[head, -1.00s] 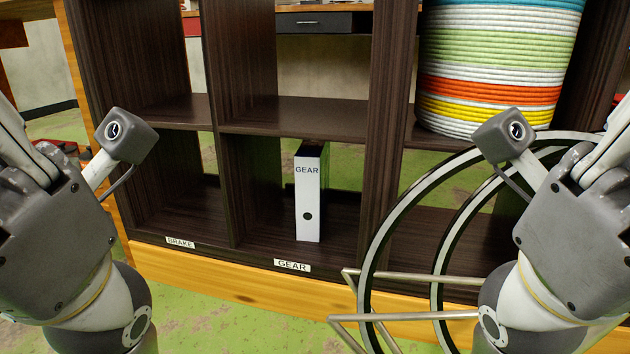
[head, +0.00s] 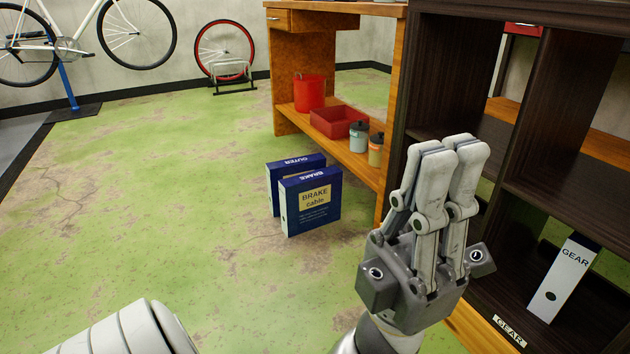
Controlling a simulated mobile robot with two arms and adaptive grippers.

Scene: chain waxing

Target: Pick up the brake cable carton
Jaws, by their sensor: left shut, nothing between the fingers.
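The brake cable carton (head: 318,218) is a dark blue box with a pale yellow label reading "BRAKE cable". It stands upright on the green floor in the middle of the head view. A similar blue box marked "OUTER" (head: 297,163) stands close behind it, partly hidden by it. My left gripper (head: 447,146) is to the right of the carton in the picture and apart from it. Its fingers point up, are shut together and hold nothing. My right gripper is not in view.
A wooden bench (head: 350,152) behind the carton has a red bucket (head: 309,92), a red tray (head: 338,121) and two bottles on its low shelf. A dark shelf unit (head: 455,70) with a white "GEAR" file (head: 563,275) stands at the right. The floor left of the carton is clear.

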